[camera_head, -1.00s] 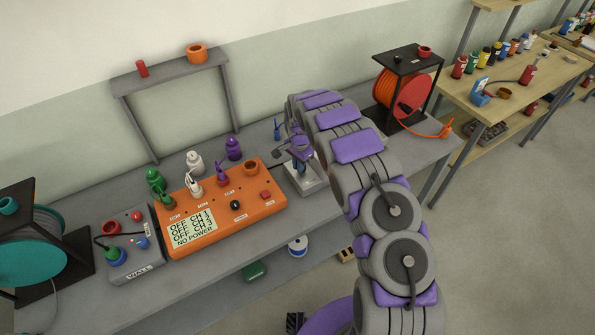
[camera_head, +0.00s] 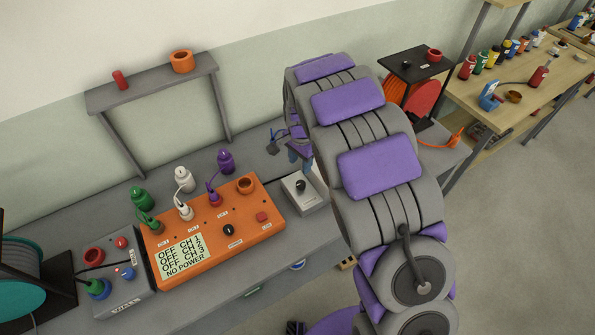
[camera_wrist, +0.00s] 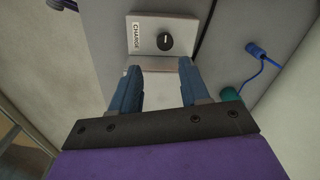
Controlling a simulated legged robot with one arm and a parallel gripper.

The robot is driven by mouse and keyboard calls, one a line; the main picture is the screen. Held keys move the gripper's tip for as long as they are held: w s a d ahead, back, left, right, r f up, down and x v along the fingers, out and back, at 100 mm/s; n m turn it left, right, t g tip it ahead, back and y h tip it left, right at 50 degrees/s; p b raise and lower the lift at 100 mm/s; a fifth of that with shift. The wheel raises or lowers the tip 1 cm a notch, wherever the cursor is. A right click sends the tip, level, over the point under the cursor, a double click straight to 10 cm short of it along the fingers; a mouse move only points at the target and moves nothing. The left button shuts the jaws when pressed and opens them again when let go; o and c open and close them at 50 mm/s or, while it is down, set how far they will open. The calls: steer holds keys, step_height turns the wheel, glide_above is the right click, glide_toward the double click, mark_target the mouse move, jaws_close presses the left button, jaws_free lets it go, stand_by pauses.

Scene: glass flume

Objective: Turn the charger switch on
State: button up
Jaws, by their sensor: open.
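The charger switch is a black round knob (camera_head: 301,186) on a small light grey box (camera_head: 310,199), right of the orange power unit. In the wrist view the knob (camera_wrist: 165,41) shows a pale upright mark, beside a label reading CHARGE (camera_wrist: 136,36). My gripper (camera_wrist: 160,68) is open and empty, its two blue fingers pointing toward the box from its near edge. The knob lies beyond the fingertips, not between them. In the head view my gripper is behind the box and partly hidden by my arm.
The orange power unit (camera_head: 265,229) shows OFF for its channels and NO POWER. A grey WALL box (camera_head: 111,295) stands left of it. A blue plug (camera_wrist: 255,49) on a cable lies right of the charge box in the wrist view. An orange cable reel (camera_head: 421,97) stands beyond my arm.

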steer(key=shift+a+r, duration=0.65)
steer(key=shift+r, duration=2)
steer(key=s+d+r+n+g+b, duration=0.1)
steer(key=s+d+r+n, duration=0.1)
steer(key=s+d+r, duration=0.45)
steer(key=s+d+r+n+b, duration=0.1)
steer(key=s+d+r+n, duration=0.15)
steer(key=s+d, duration=0.75)
steer(key=s+d+n+g+b, duration=0.1)
steer(key=s+n, duration=0.3)
steer(key=s, duration=1.7)
steer(key=shift+s+d+f, duration=0.25)
steer(key=shift+s+d, duration=0.05)
steer(key=shift+s, duration=0.05)
